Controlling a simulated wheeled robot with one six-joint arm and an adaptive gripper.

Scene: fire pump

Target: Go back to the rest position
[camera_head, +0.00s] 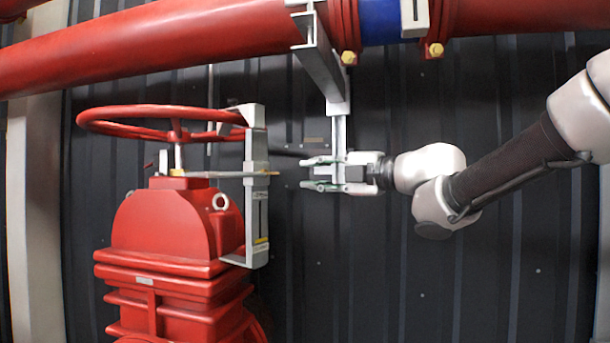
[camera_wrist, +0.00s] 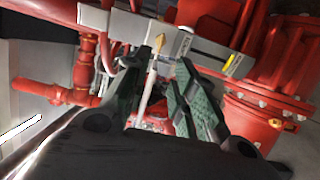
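My gripper (camera_head: 318,174) is in the middle of the head view, with its fingers pointing left and spread apart. It is just right of the red valve's grey bracket (camera_head: 257,190), with a visible gap between them. In the wrist view my gripper (camera_wrist: 168,75) shows two green-padded fingers apart. A thin pale rod with a brass-coloured tip (camera_wrist: 157,50) shows between the fingers in that picture, beyond or between them; I cannot tell its depth. Nothing is clearly held. My arm reaches in from the right.
A red handwheel (camera_head: 130,120) tops the red valve body (camera_head: 165,235) at left. A large red pipe (camera_head: 190,40) runs across the top. A grey pipe support (camera_head: 322,65) hangs close to my gripper. Dark wall panelling lies behind; the lower right looks clear.

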